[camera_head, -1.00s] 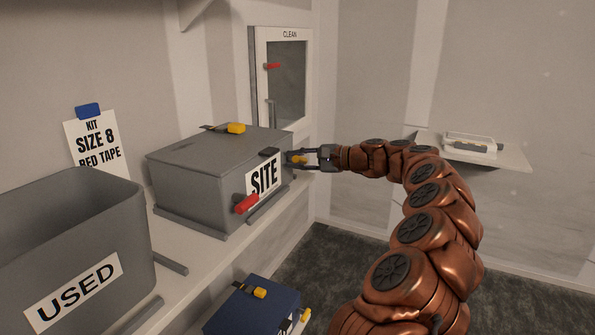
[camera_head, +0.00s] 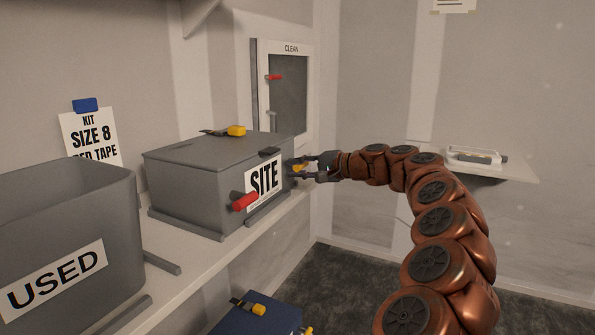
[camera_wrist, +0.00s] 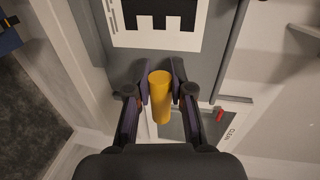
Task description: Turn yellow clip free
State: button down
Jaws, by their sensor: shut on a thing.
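A grey lidded box labelled SITE (camera_head: 205,185) stands on the shelf. The yellow clip (camera_head: 299,168) sticks out from its right end; in the wrist view it is an upright yellow handle (camera_wrist: 160,95) between my fingers. My gripper (camera_head: 306,168) is shut on this clip, one finger on each side; it also shows in the wrist view (camera_wrist: 160,82). The clip's base is hidden. Another yellow clip (camera_head: 236,131) is on the box's lid edge, and a red handle (camera_head: 244,202) projects from the front beside the SITE label (camera_head: 263,180).
A grey open bin labelled USED (camera_head: 100,225) stands at the left. A blue box (camera_head: 262,318) with yellow clips is low in front. A CLEAN cabinet (camera_head: 303,85) is behind the box. A tray (camera_head: 475,158) rests on the right wall shelf (camera_head: 515,174).

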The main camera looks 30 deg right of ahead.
jog(key=shift+f, duration=0.1)
jog(key=c, duration=1)
grip_release()
jog(key=v, duration=1.2)
jog(key=shift+s, duration=0.1)
